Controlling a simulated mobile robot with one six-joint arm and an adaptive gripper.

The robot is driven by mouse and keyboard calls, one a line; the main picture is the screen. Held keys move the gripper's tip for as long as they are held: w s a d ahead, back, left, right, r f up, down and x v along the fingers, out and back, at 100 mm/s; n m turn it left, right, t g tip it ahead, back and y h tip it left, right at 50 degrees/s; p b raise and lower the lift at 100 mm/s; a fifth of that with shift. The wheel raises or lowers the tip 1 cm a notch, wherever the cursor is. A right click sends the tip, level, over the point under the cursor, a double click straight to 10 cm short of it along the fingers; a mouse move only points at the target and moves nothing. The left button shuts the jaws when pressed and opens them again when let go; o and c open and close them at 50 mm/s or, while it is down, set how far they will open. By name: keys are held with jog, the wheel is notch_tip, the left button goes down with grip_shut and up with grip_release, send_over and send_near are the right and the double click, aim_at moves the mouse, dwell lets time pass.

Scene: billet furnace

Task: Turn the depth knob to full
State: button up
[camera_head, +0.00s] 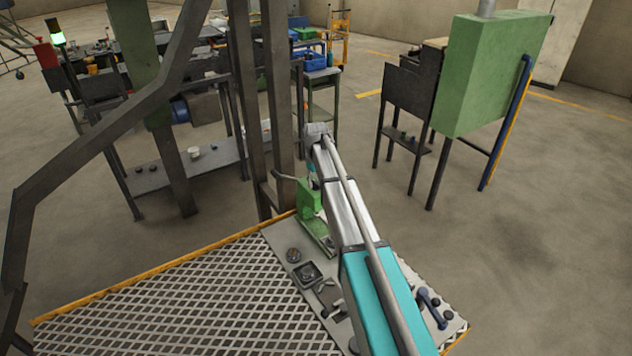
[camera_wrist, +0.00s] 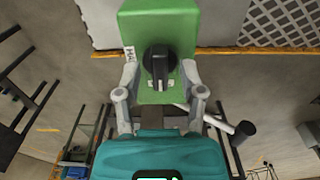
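A green box (camera_wrist: 158,20) with a black knob (camera_wrist: 160,62) on its face fills the upper middle of the wrist view. The knob's grip bar looks roughly upright in the picture. A small white label (camera_wrist: 129,53) sits left of the knob; its lettering is too small to read. My gripper (camera_wrist: 160,74) is open, with one grey finger on each side of the knob. I cannot tell whether either finger touches it. In the head view a green box (camera_head: 307,198) stands at the platform's far edge, partly behind my arm; the knob is hidden there.
A metal-mesh platform (camera_head: 190,300) with an orange edge lies below. A grey panel strip beside it carries a round control (camera_head: 293,255) and a blue-handled lever (camera_head: 432,307). Dark posts (camera_head: 280,90) stand close left of my arm.

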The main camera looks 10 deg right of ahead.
aim_at(316, 182)
jog(key=shift+m, duration=0.5)
jog(key=m, duration=0.3)
jog(key=shift+m, duration=0.3)
jog(key=m, duration=0.4)
jog(key=shift+r+m+p, duration=0.3)
jog(key=shift+r+p, duration=0.05)
jog(key=shift+p, duration=0.05)
notch_tip(316, 182, up, 13)
jog(key=p, duration=1.3)
jog(key=s+f+n+b, duration=0.1)
jog(key=s+f+b, duration=0.5)
jog(key=s, duration=0.4)
jog(key=s+d+f+n+b, duration=0.1)
jog(key=s+f+b, duration=0.4)
jog(key=s, duration=0.5)
jog(key=s+f+n+b, duration=0.1)
jog(key=s+f+b, duration=0.5)
jog(key=s, duration=0.4)
jog(key=shift+d+f+b, duration=0.2)
jog(key=shift+f+b, duration=0.1)
jog(key=shift+b, duration=0.05)
